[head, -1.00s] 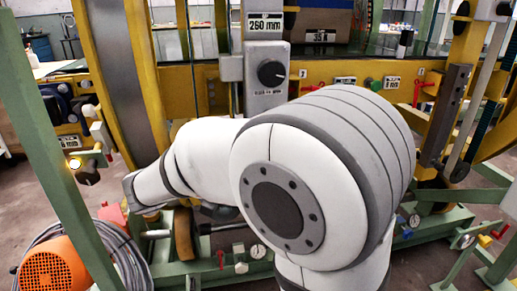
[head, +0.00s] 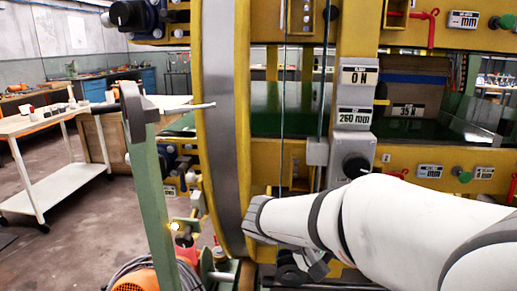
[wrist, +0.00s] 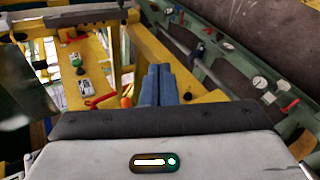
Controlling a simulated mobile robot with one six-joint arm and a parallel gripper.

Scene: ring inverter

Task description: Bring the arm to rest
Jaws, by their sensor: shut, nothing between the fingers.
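My white arm (head: 400,225) reaches in from the lower right of the head view, in front of the yellow machine frame (head: 262,150). Its grey-capped joint (head: 262,220) overlaps the lower part of that frame. I cannot clearly make out my gripper in the head view. In the wrist view my gripper (wrist: 158,72) shows as two blue-grey fingers side by side, shut, with nothing held. The fingers point toward yellow beams (wrist: 185,70) of the machine; I cannot tell the distance to them.
A green post (head: 155,200) stands left of the arm. An orange motor (head: 137,281) and a coiled hose lie at the bottom. A white cart (head: 55,190) stands at the left on open floor. In the wrist view a green beam with gauges (wrist: 235,85) runs along the right.

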